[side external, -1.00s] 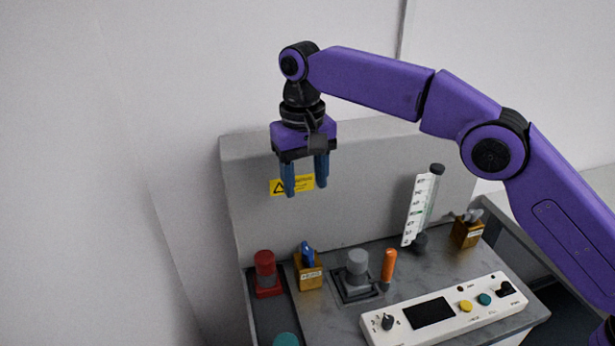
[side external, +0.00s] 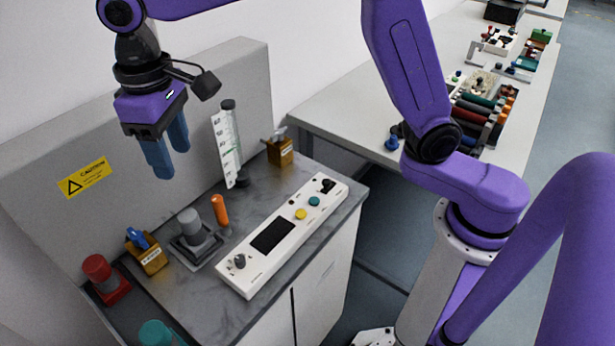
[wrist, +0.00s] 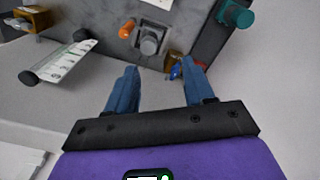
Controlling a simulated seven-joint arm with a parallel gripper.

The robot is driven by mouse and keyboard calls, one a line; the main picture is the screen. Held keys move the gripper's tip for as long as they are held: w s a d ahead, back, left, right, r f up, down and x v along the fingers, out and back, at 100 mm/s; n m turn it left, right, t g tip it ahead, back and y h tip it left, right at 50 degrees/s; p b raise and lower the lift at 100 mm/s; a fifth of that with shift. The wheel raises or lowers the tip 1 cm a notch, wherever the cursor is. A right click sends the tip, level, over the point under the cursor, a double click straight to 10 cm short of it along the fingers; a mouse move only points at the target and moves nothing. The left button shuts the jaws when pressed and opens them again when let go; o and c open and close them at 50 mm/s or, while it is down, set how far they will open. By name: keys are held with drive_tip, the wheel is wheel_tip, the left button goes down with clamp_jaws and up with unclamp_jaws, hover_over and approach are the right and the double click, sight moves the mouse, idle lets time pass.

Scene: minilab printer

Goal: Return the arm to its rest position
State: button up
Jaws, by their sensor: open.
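My gripper (side external: 167,150) hangs above the grey marble bench (side external: 190,285), in front of its backboard and left of the white graduated scale (side external: 226,150). Its two blue fingers are apart and nothing is between them. It also shows in the wrist view (wrist: 160,75), with open space between the fingers. The fingers touch nothing on the bench. My purple arm reaches in from the right.
A grey cylinder in a square holder (side external: 190,222), an orange-handled tool (side external: 220,210), a wooden block with a blue item (side external: 148,250), a red knob (side external: 100,275) and a control panel (side external: 275,237) stand below. Another wooden block (side external: 280,151) is behind. A cluttered white table (side external: 350,100) stands right.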

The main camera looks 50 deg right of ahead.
drive_tip(key=s+d+f+n, duration=0.3)
drive_tip(key=s+d, duration=0.9)
drive_tip(key=s+d+f+n, duration=0.3)
drive_tip(key=s+d+f, duration=0.1)
drive_tip(key=s+d, duration=0.8)
drive_tip(key=shift+s+d+f+n, duration=0.25)
drive_tip(key=shift+d+f+n, duration=0.05)
drive_tip(key=shift+d, duration=0.4)
